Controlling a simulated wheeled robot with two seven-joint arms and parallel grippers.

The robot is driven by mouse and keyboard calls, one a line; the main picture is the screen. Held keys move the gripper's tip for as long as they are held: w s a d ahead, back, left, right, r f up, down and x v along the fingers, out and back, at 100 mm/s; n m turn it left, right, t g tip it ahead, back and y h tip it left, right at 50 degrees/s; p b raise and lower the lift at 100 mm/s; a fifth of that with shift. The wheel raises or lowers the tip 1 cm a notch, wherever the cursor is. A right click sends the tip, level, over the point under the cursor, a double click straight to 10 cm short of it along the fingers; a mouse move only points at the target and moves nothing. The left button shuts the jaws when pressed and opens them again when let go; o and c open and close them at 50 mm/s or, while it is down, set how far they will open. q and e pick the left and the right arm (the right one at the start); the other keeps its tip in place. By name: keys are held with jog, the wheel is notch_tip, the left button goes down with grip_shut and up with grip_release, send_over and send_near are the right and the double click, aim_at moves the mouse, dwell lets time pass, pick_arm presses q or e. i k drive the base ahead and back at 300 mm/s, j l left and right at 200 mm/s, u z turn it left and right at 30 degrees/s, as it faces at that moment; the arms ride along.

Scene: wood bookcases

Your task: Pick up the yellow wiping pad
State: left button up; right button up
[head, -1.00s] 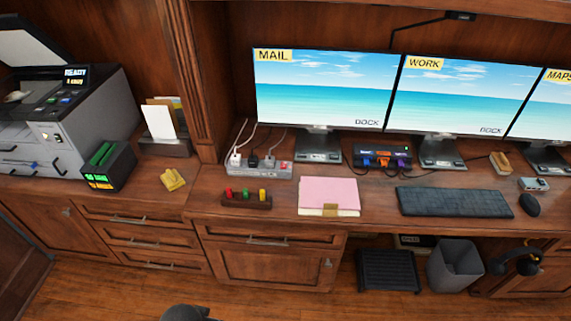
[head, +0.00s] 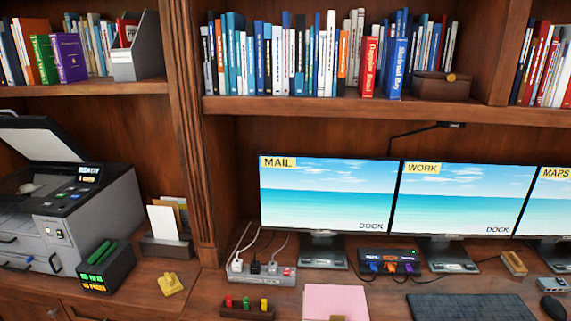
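The yellow wiping pad (head: 171,283) lies on the wooden counter at the lower left. It has a raised part on top. It sits to the right of the black box with green items (head: 106,268) and in front of the letter holder (head: 166,247). Nothing touches it from above. Neither of my grippers shows in the head view.
A printer (head: 75,215) with its lid raised stands at the far left. A power strip (head: 262,273) with plugs and a small wooden block with coloured pegs (head: 247,309) are to the right of the pad. Monitors (head: 330,195) stand behind a pink folder (head: 335,302) and a keyboard (head: 472,307). Bookshelves run above.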

aim_at(170, 284)
jog(key=j+u, duration=0.45)
jog(key=i+j+u, duration=0.2)
jog(key=u, duration=0.3)
